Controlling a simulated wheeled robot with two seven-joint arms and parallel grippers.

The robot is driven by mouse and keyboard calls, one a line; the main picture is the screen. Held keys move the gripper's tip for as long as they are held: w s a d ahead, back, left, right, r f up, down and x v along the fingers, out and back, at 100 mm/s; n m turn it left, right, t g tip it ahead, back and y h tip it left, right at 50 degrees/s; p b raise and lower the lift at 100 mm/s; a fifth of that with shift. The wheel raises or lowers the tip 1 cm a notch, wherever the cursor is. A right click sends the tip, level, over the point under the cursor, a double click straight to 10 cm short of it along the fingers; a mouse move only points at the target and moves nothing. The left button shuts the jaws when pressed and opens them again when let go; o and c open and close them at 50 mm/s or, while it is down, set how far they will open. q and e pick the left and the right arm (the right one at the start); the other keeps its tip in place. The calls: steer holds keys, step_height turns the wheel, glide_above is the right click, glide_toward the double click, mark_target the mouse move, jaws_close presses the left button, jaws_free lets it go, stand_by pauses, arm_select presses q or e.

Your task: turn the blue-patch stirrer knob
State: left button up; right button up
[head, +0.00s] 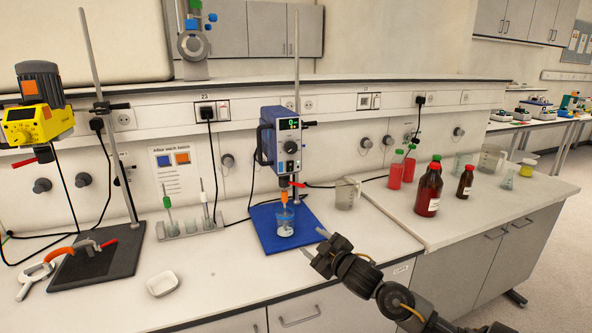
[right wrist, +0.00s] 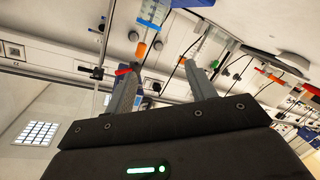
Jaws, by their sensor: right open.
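The blue stirrer (head: 279,140) hangs on an upright rod over a blue mat (head: 264,236) at mid-bench. Its front has a lit green display and a round knob (head: 290,147). An orange piece on its shaft reaches down to a small beaker (head: 285,222) on the mat. My right gripper (head: 316,243) is open and empty, to the right of the beaker and well below the knob. In the right wrist view its two fingers (right wrist: 165,75) stand apart with nothing clearly between them; I cannot pick out the knob there. My left gripper is not in view.
A yellow stirrer (head: 38,122) with an orange patch stands at the left above a dark plate. A white dish (head: 162,284) lies at the front. A tube rack (head: 190,228) stands left of the mat. A jug (head: 346,193) and red bottles (head: 429,190) stand to the right.

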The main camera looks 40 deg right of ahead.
steer(key=w+d+r+n+t+y, duration=0.1)
steer(key=w+d+r+n+t, duration=0.15)
steer(key=r, duration=0.75)
steer(key=n+t+y, duration=0.2)
steer(key=t, duration=0.1)
glide_toward(293, 150)
steer(key=shift+m, duration=0.25)
steer(key=p+x, duration=0.1)
steer(key=x, duration=0.1)
steer(key=p+x, duration=0.3)
steer(key=x, duration=0.2)
steer(key=shift+r, duration=0.3)
steer(key=shift+w+p, duration=0.4)
steer(key=shift+w, duration=0.45)
steer(key=c, duration=1)
steer(key=shift+o, duration=0.2)
steer(key=shift+m, duration=0.3)
